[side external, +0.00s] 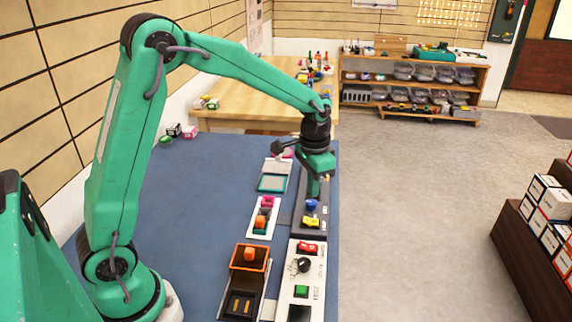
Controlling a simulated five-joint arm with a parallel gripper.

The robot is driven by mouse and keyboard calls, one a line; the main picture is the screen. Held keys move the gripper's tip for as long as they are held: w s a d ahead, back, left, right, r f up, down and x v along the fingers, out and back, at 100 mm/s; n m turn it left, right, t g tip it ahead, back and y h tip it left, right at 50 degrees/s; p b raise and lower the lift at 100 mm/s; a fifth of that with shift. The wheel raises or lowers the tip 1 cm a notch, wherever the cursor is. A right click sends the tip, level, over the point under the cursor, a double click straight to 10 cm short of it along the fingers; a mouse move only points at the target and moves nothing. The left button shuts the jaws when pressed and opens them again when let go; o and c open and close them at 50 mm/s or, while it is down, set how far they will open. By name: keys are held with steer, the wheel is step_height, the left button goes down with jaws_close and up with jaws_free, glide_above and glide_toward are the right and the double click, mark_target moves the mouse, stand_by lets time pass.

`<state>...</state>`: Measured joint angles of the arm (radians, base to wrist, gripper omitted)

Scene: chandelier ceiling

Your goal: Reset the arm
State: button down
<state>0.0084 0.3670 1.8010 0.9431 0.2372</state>
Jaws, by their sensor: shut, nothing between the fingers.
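My green arm arches over the blue table (190,215) from the left. My gripper (314,192) points down at the table's right side, over the far part of a dark grey panel (322,224). It is shut and holds nothing. Its fingertips are small here, and I cannot tell whether they touch the panel. A blue knob (311,205) and a yellow piece (311,221) sit just in front of it on the panel.
A white panel (312,270) with a red switch, black knob and green button lies nearer. Smaller trays lie left of my gripper. The table's left part is clear. A wooden table (235,108) stands behind.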

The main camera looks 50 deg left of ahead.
steer(key=s+r+n+t, duration=0.1)
steer(key=s+r+t, duration=0.1)
steer(key=s+r, duration=0.8)
steer(key=s+r+n+t, duration=0.1)
steer(key=s+r+t, duration=0.1)
steer(key=s, duration=1.1)
steer(key=shift+a+n+t, duration=0.2)
steer(key=shift+n+t, duration=0.2)
steer(key=shift+t, duration=0.2)
